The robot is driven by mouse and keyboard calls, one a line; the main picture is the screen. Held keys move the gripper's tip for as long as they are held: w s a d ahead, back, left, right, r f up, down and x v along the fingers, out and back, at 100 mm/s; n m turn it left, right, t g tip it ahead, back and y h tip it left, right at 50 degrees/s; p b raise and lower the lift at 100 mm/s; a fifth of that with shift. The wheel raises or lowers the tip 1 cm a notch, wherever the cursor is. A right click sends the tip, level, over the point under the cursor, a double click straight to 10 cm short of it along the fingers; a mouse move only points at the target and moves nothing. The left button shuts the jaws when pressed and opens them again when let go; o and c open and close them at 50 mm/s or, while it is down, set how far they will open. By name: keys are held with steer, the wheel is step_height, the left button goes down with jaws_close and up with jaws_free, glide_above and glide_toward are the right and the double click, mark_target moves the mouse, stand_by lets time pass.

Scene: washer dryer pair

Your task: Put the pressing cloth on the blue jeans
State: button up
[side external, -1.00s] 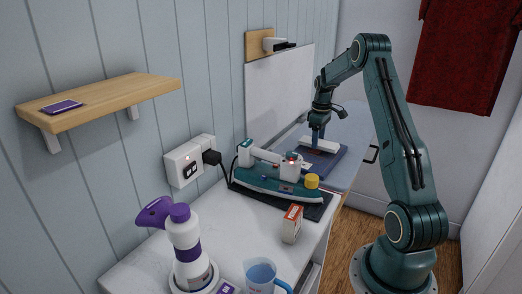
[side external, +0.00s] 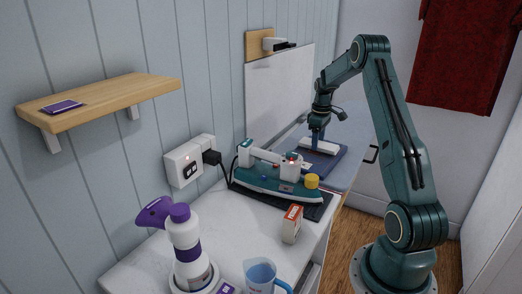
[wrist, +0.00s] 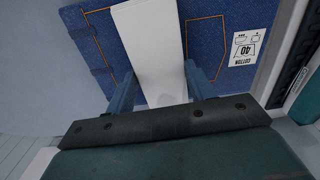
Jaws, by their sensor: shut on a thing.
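The pressing cloth is a white folded strip (wrist: 152,45); it also shows in the side view (side external: 318,146). It lies over the blue jeans (wrist: 205,40), which are folded dark denim with orange stitching and a white cotton care label (wrist: 252,46). The jeans also show in the side view (side external: 322,162). My gripper (wrist: 160,88) points down over the jeans, one finger on each side of the cloth, shut on it. In the side view my gripper (side external: 316,138) is at the cloth. Whether the cloth's underside touches the jeans cannot be told.
A small box (side external: 292,224), a purple-and-white steamer (side external: 186,245) and a measuring jug (side external: 260,277) stand on the white top. A wall shelf (side external: 110,97) is at left.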

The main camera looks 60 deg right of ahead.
steer(key=shift+f, duration=0.65)
stand_by(0.7)
steer(key=o, duration=1.1)
steer(key=shift+c, duration=0.2)
